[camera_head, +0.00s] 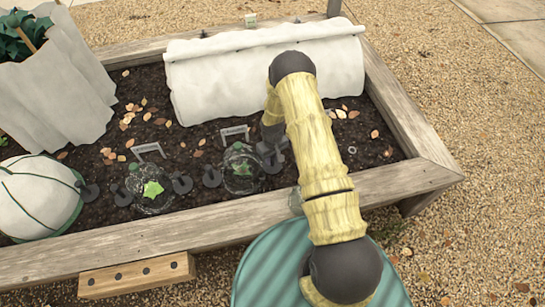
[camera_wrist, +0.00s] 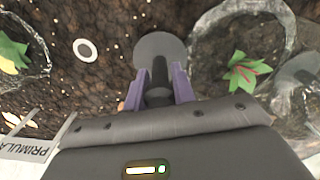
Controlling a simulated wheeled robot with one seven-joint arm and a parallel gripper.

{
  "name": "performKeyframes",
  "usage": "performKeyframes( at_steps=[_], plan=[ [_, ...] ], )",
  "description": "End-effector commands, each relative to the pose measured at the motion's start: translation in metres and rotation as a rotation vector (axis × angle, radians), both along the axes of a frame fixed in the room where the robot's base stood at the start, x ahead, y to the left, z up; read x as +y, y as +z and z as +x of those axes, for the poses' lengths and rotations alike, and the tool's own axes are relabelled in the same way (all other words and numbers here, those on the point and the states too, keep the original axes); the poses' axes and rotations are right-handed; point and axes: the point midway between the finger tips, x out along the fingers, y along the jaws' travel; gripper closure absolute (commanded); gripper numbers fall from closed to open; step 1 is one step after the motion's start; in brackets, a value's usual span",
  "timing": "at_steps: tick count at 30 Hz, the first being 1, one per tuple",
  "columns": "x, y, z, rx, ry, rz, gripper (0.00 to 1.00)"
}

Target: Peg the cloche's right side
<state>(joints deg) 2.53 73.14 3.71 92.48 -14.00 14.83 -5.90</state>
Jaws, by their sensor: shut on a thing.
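A clear domed cloche (camera_head: 243,184) over a small green plant stands on the soil right of the middle of the bed in the head view. It also shows at the right of the wrist view (camera_wrist: 214,62). My gripper (camera_wrist: 158,94) is shut on a dark peg (camera_wrist: 160,49) with a round disc, just beside this cloche. In the head view my gripper (camera_head: 273,152) is at the cloche's right, partly hidden by my arm. I cannot tell whether the held peg touches the soil. Another dark peg (camera_head: 212,176) stands at the cloche's left.
A second clear cloche (camera_head: 150,206) stands to the left, with dark pegs (camera_head: 182,184) beside it. A white dome (camera_head: 35,198), white sack (camera_head: 55,95) and white fleece tunnel (camera_head: 220,80) fill other parts. A wooden block with holes (camera_head: 137,276) is at the front edge.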

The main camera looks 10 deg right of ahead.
Motion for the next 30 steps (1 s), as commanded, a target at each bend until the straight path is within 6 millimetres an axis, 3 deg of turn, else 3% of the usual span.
performKeyframes(
  at_steps=[14,15,19,30],
  plan=[
    [0.0000,-0.0063,0.0000,0.000,0.000,0.000,0.97],
    [0.0000,-0.0063,0.0001,0.000,0.000,0.000,0.73],
    [0.0000,-0.0059,0.0000,0.000,0.000,0.000,0.49],
    [0.0000,-0.0013,0.0002,-0.001,0.000,0.000,0.49]
  ],
)
